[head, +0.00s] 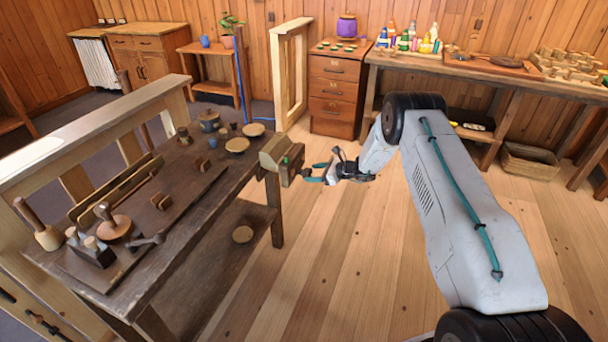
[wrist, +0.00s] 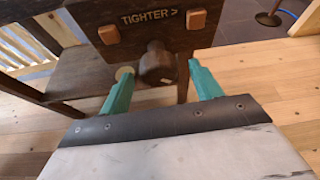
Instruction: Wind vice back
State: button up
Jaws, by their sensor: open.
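The wooden vice (head: 272,153) is at the right end of the workbench. In the wrist view its dark front jaw (wrist: 140,32) faces me, marked "TIGHTER >", with two lighter square pegs (wrist: 108,35). A round dark screw hub (wrist: 157,64) sticks out below the lettering. My gripper (head: 318,172) is beside the vice on its right. In the wrist view its teal fingers (wrist: 159,68) are open, one each side of the hub in the picture, with visible gaps. I cannot tell whether the tips reach around it in depth.
The workbench (head: 215,185) holds bowls, a mallet (head: 40,228) and wooden blocks. A drawer cabinet (head: 335,90) and a long side table (head: 490,70) stand behind. The plank floor (head: 340,260) right of the bench is clear.

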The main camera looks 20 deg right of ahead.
jog(key=shift+x, duration=1.35)
